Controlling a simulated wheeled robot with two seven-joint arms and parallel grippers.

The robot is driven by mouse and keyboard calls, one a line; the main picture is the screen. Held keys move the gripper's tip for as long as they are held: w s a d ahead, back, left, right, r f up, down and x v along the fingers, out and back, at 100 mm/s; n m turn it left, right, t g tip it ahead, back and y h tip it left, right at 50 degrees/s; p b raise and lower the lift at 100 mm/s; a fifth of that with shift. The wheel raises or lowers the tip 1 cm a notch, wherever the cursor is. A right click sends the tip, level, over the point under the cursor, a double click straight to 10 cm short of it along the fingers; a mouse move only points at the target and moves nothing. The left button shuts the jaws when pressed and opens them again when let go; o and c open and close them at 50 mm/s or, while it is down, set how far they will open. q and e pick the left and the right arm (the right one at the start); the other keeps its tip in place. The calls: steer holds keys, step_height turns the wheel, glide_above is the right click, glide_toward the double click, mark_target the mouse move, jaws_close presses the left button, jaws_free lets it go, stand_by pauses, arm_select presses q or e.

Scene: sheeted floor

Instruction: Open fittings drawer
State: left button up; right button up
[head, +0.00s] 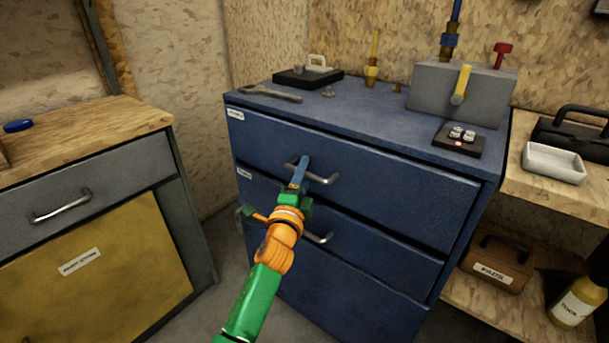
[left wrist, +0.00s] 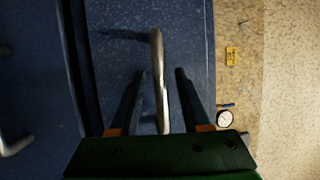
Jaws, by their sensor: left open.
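The blue cabinet (head: 395,190) has stacked drawers with bar handles. Its top drawer (head: 400,178) looks shut, and its small label is too small to read. The top drawer's metal handle (head: 325,179) sits mid-front. My left gripper (head: 299,166) is at this handle, with its arm coming up from below. In the left wrist view, the handle (left wrist: 157,50) runs between the two open fingers of my left gripper (left wrist: 160,75), with a gap on either side. The lower drawer's handle (head: 320,238) is partly hidden by my arm. My right gripper is not in view.
A wooden-topped bench (head: 90,135) with a grey drawer stands left. On the cabinet top are a wrench (head: 270,93), a black tray (head: 308,77), a grey block (head: 455,95) and a dark pad (head: 459,140). Shelves at right hold a white tray (head: 553,162) and a brown case (head: 497,264).

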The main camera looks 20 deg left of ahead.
arm_select(q)
jaws_close()
stand_by(1.3)
